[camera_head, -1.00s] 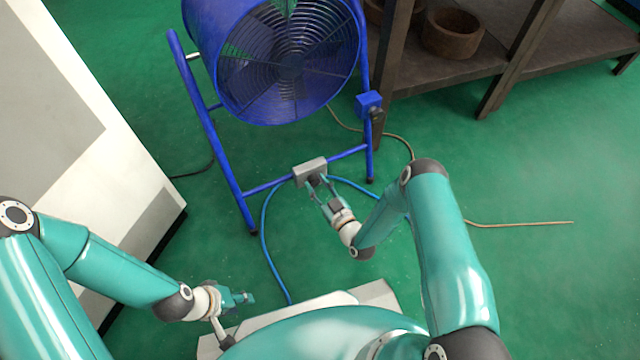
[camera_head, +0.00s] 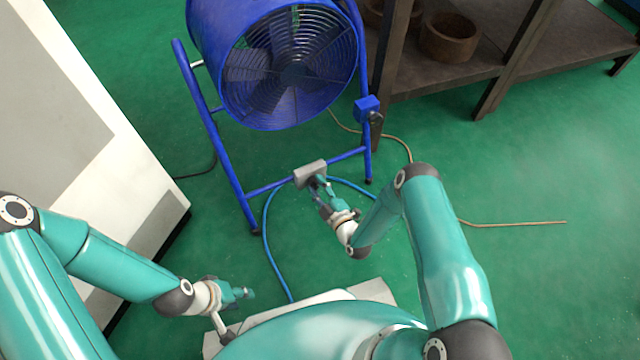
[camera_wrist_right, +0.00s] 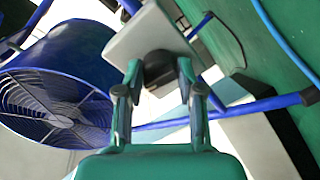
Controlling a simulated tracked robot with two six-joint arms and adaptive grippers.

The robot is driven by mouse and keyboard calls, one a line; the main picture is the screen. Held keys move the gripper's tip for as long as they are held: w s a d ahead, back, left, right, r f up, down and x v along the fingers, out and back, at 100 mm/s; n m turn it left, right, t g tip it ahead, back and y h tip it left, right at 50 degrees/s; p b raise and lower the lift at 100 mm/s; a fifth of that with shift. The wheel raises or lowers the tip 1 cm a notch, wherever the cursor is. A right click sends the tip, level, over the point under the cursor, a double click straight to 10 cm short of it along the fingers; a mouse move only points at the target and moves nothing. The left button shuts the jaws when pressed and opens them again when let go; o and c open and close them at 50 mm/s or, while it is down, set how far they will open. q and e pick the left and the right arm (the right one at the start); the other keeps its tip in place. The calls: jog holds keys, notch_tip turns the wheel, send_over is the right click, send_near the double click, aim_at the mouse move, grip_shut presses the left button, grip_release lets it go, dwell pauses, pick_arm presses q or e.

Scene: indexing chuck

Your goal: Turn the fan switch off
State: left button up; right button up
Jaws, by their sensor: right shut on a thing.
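The blue drum fan (camera_head: 290,70) stands on a blue tube frame. A grey switch box (camera_head: 310,173) sits on the frame's lower crossbar; it also shows in the right wrist view (camera_wrist_right: 150,32). A dark knob (camera_wrist_right: 160,68) sticks out of the box's face. My right gripper (camera_head: 322,185) is at the box, and in the right wrist view its two fingers (camera_wrist_right: 160,76) are shut on the knob from both sides. The knob's markings are not visible. My left gripper (camera_head: 246,294) is low at the left, away from the fan; its finger gap is unclear.
A blue box with a dark fitting (camera_head: 368,108) is on the frame's right leg. A blue cable (camera_head: 267,240) runs across the floor. A white cabinet (camera_head: 85,130) stands at left, and a dark wooden shelf (camera_head: 480,65) at back right. The green floor at right is mostly clear.

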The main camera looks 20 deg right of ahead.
jog(key=shift+w+r+n+p, duration=0.2)
jog(key=shift+n+p, duration=0.1)
jog(key=shift+n, duration=0.7)
jog(key=o, duration=1)
jog(key=shift+o, duration=0.6)
jog(key=shift+s+f, duration=0.1)
jog(key=shift+s, duration=0.05)
notch_tip(320, 180, up, 10)
